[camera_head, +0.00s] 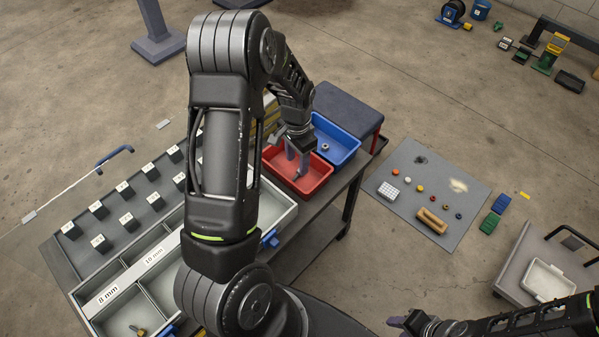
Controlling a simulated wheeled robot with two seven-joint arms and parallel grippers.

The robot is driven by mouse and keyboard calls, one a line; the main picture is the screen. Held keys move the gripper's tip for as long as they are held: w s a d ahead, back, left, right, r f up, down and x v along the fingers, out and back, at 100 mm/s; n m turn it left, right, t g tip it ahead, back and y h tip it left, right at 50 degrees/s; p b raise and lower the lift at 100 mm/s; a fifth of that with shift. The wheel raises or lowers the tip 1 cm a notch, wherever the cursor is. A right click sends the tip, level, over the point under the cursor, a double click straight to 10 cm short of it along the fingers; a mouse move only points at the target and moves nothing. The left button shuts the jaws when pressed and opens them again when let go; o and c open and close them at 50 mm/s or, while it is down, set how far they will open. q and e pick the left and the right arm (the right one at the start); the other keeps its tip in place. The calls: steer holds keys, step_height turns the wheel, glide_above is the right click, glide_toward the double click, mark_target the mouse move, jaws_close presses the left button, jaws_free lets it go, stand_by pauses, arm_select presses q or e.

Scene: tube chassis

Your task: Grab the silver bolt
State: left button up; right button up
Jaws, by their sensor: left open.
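I cannot make out a silver bolt for certain. My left gripper (297,160) is open, with its fingers reaching down into the red bin (322,177). Its hand and arm hide part of the bin's inside, and I see nothing clearly between the fingers. A small yellowish fastener (138,330) lies in the drawer compartment at the bottom left. My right gripper (398,322) is at the bottom edge, away from the bins; its finger opening is unclear.
A blue bin (348,150) with a small nut (325,147) adjoins the red bin. An open drawer (150,260) has labelled compartments. Several black blocks stand at left. A grey mat (455,230) on the floor holds small parts. A cart with a white tray (548,282) stands at right.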

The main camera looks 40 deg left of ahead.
mark_target(297, 174)
arm_select(q)
step_height(297, 174, down, 5)
steer(key=shift+r, duration=0.1)
stand_by(0.7)
jaws_close()
stand_by(0.3)
